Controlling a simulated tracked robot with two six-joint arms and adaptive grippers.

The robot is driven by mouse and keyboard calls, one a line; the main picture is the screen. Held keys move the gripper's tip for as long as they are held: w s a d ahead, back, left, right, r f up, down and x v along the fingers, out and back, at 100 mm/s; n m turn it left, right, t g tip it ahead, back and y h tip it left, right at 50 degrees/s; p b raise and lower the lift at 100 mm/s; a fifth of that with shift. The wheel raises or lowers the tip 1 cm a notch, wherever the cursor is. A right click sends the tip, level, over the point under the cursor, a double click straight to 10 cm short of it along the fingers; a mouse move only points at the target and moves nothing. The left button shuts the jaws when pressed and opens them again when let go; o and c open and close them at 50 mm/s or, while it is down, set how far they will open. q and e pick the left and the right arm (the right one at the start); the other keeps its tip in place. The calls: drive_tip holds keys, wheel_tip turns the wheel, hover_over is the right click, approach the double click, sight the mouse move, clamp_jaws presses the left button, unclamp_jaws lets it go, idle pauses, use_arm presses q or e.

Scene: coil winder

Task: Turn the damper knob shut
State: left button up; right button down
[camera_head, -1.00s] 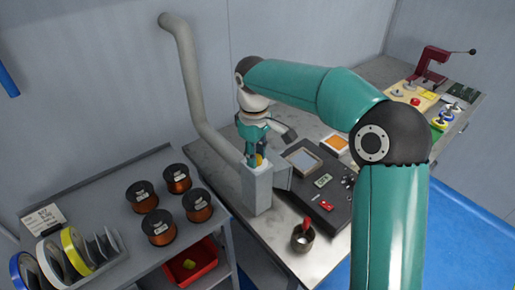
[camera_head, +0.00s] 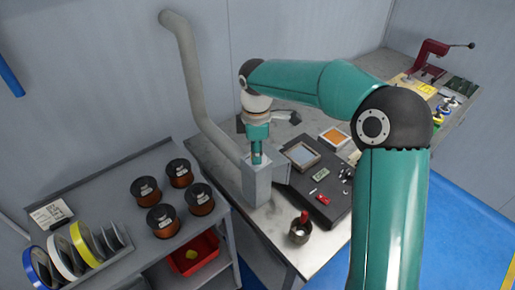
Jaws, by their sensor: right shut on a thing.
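My right gripper (camera_head: 257,160) points down onto the top of a grey box (camera_head: 257,185) at the foot of the grey duct pipe (camera_head: 195,95). Its fingers are seen nearly edge-on and are shut on the damper knob, which they hide in this view. The turn of the knob cannot be read. My right arm comes in from the lower right and arches over the bench. My left gripper is not in view.
A dark panel (camera_head: 328,205) with small parts lies right of the box, and a cup with a red-handled tool (camera_head: 301,231) stands in front. Copper wire spools (camera_head: 161,221) stand on the left shelf. A red press (camera_head: 431,60) stands far right.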

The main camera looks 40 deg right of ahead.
drive_tip(key=shift+d, duration=0.1)
idle(0.3)
drive_tip(key=c, duration=0.9)
unclamp_jaws()
drive_tip(key=shift+o, duration=0.2)
wheel_tip(320, 180, up, 12)
drive_tip(key=shift+s+a, duration=0.2)
drive_tip(key=shift+f, duration=0.1)
